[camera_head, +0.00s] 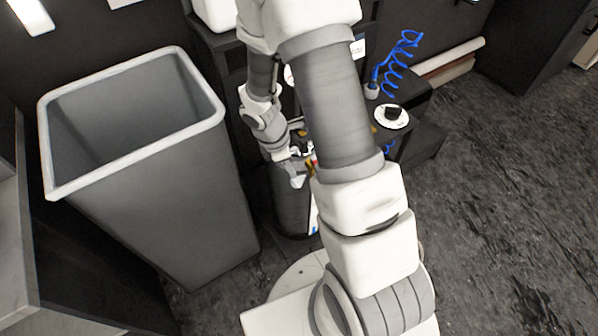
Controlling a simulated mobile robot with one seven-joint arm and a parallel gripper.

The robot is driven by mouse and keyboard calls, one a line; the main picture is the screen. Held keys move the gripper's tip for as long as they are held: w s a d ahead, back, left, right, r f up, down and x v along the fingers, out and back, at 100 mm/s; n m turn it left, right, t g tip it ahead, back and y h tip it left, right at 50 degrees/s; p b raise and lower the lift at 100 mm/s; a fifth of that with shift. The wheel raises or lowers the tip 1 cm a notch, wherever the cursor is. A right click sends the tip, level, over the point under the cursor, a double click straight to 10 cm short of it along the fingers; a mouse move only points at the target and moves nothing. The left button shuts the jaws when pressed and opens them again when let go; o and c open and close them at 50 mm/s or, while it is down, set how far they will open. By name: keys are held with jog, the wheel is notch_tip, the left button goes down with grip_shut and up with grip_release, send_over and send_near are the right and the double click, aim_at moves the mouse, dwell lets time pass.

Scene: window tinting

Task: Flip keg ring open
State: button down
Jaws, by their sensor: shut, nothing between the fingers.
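The keg (291,212) is a dark cylinder standing on the floor in the middle of the camera_head view, partly hidden behind my arm. Small yellow and red parts show around its top. I cannot make out the ring or tell whether it is flipped open. My gripper (297,178) is shut and empty, at the keg's top and close to its near rim. I cannot tell whether it touches the keg.
A large grey bin (180,190) with a pale rim stands left of the keg. A dark stepped unit (425,140) with a blue coiled hose (402,58) and a white disc (391,117) is behind to the right. The floor (500,230) at right is clear.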

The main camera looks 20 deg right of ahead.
jog(key=p+v, duration=0.1)
jog(key=v, duration=0.5)
jog(key=shift+r, duration=0.1)
dwell(0.3)
